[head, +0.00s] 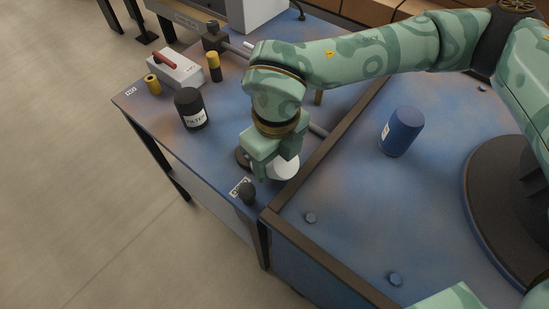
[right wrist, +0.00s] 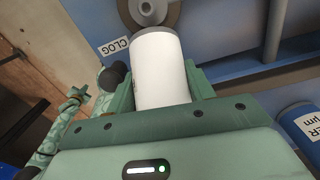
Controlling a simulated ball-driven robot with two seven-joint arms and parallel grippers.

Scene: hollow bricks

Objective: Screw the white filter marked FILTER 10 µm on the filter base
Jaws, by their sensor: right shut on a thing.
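The white filter (head: 285,167) is held in my right gripper (head: 272,166), above the near edge of the blue bench. In the right wrist view, the white filter (right wrist: 160,70) sits between the two green fingers, its grey end pointing at the filter base (right wrist: 152,12). That base is a dark disc with a lighter round centre. In the head view, only the left edge of the filter base (head: 242,157) shows beside the gripper. No marking shows on the filter. I cannot tell whether filter and base touch. My left gripper cannot be made out.
A black filter (head: 191,108), a yellow-topped bottle (head: 214,67), a yellow spool (head: 152,84) and a white box (head: 175,69) stand on the bench. A dark knob (head: 248,193) is close to my gripper. A blue filter (head: 401,132) stands right of the raised rail (head: 325,158).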

